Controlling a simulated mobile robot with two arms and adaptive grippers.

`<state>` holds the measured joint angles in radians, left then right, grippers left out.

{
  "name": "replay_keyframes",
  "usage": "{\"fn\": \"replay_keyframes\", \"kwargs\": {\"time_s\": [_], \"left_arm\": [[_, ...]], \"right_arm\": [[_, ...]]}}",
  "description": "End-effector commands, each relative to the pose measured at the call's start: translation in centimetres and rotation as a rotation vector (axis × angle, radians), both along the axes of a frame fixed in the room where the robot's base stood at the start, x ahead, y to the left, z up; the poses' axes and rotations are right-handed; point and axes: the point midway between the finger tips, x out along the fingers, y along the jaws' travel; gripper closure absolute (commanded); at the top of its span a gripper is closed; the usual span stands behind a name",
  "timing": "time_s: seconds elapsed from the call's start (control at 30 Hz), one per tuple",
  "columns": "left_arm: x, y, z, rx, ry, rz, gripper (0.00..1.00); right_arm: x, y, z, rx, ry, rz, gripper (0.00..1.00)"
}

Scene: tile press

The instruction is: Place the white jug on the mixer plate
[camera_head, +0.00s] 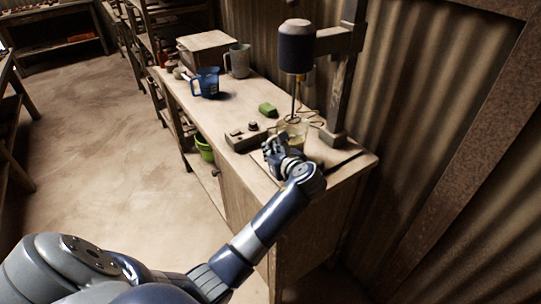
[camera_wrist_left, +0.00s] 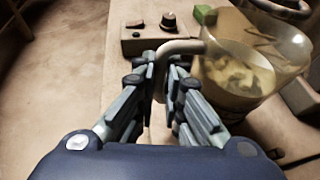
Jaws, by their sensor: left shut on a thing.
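The white jug (camera_head: 296,131) is a see-through, pale vessel near the front end of the bench, below the mixer (camera_head: 297,48). In the left wrist view the jug (camera_wrist_left: 240,68) stands to the right of my fingers, with yellowish lumpy contents showing through its wall. Its pale curved handle (camera_wrist_left: 180,46) passes between the fingertips. My left gripper (camera_head: 277,148) is shut on this handle; it also shows in the left wrist view (camera_wrist_left: 163,70). The mixer's thin rod reaches down to the jug; whether it goes inside is unclear. The mixer plate is largely hidden. My right gripper is not in view.
A control box with knobs (camera_head: 245,138) sits left of the jug, with a green block (camera_head: 267,110) behind it. A blue jug (camera_head: 206,82), a grey jug (camera_head: 238,61) and a box (camera_head: 206,46) stand farther back. The mixer post (camera_head: 342,90) rises at right.

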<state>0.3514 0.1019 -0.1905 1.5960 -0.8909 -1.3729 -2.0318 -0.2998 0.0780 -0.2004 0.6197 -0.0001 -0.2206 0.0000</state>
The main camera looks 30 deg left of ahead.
Motion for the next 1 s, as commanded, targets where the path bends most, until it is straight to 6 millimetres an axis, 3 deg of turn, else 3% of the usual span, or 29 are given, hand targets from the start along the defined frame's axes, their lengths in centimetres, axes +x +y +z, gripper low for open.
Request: {"fn": "replay_keyframes", "kwargs": {"time_s": [0.13,0.47,0.5,0.57,1.0], "left_arm": [[0.0,0.0,-1.5,0.003,-0.004,0.0,1.0],[0.0,0.0,-1.8,0.003,-0.005,-0.001,1.0],[0.0,0.0,-2.0,0.001,0.001,0.0,0.82],[0.0,0.0,-2.0,0.001,0.001,0.0,0.71],[-0.3,-0.5,-1.6,0.0,-0.001,-0.002,0.71]], "right_arm": [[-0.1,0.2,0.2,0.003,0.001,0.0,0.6],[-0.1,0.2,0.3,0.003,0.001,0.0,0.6],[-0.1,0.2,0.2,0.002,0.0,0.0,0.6],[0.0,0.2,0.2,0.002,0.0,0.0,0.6],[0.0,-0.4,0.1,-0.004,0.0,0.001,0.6]]}}
